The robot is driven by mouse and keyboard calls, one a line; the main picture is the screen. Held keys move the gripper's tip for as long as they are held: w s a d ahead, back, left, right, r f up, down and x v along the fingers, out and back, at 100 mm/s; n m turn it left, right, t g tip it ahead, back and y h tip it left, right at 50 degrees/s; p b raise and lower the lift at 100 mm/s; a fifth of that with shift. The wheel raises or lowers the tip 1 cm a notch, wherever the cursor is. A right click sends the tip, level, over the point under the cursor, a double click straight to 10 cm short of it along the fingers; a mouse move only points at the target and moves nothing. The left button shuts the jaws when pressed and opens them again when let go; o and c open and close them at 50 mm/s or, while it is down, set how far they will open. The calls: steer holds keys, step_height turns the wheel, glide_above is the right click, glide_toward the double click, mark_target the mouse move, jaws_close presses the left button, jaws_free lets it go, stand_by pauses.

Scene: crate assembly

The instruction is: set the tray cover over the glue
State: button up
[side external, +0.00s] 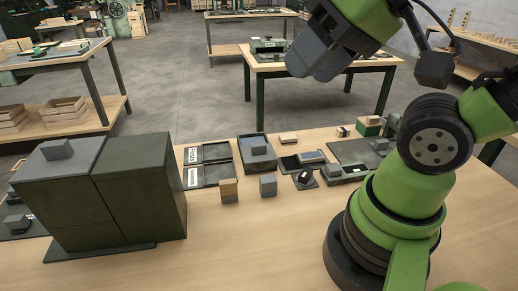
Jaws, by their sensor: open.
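I cannot tell for sure which piece is the tray cover. My gripper (316,62), dark grey, hangs high at the top, well above the bench. It is open and appears empty, though its fingertips are hard to make out.
A large dark box with a knobbed grey lid (62,158) stands at the left. Two labelled shallow trays (207,176) lie beside it. The front of the bench (250,250) is clear.

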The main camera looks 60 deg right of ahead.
steer(key=w+d+n+g+h, duration=0.1)
steer(key=w+d+n+g, duration=0.15)
steer(key=w, duration=0.35)
steer(key=n+g+h, duration=0.1)
steer(key=n+g, duration=0.4)
steer(key=n, duration=0.5)
glide_above(258, 144)
step_height(258, 144, down, 17)
steer(key=shift+s+f, duration=0.1)
step_height(258, 144, down, 10)
steer(key=shift+r, duration=0.1)
steer(key=shift+c, duration=0.3)
